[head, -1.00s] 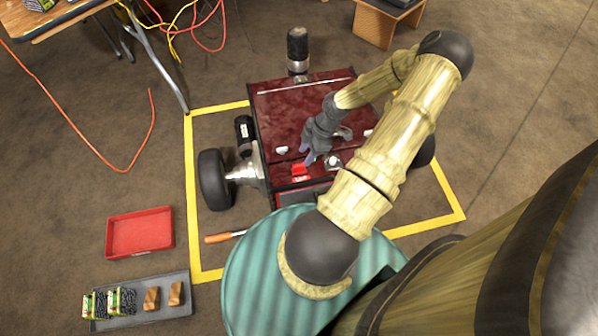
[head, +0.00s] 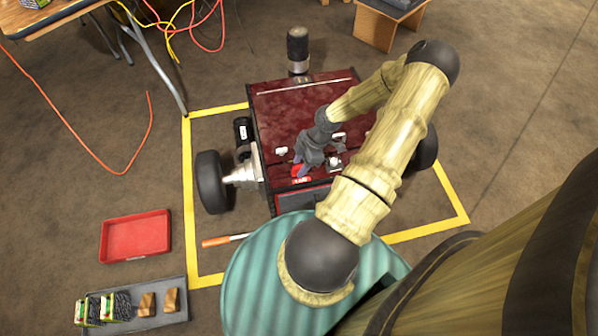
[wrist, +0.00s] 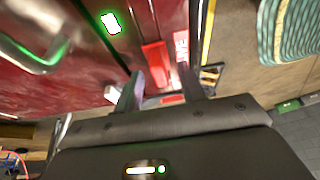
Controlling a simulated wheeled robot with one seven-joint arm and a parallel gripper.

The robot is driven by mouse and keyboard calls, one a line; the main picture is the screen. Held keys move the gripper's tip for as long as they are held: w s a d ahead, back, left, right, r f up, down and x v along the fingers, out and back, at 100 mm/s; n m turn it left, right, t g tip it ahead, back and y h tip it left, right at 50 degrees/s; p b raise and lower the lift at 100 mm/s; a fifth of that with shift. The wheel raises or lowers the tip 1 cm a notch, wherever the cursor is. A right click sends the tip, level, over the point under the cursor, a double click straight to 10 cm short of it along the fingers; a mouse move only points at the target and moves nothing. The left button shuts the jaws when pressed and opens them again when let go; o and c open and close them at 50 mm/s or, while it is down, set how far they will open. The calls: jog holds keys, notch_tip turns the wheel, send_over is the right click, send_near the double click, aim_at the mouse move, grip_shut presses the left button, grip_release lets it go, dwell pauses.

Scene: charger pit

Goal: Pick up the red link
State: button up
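The red link (head: 297,170) sits at the front edge of the dark red top of the wheeled machine (head: 285,110). A red label with white letters (head: 302,181) is just in front of it. My gripper (head: 303,167) is over the link and partly covers it in the head view. In the wrist view, the link (wrist: 155,62) shows as a red bar beyond and between the two fingertips (wrist: 162,88). The fingers are apart, with nothing visibly held. I cannot tell whether they touch the link.
A metal handle (wrist: 35,55) and small pale fittings stand on the machine's top near my gripper. A yellow floor line (head: 187,200) surrounds the machine. An orange-handled tool (head: 222,240), an empty red tray (head: 135,236) and a grey tray (head: 165,318) with small items lie to the left.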

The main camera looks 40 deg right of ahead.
aim_at(300, 166)
jog(key=shift+c, duration=0.2)
grip_shut()
jog(key=shift+r, duration=0.1)
notch_tip(300, 166, up, 10)
jog(key=p, duration=0.4)
jog(key=shift+p, duration=0.4)
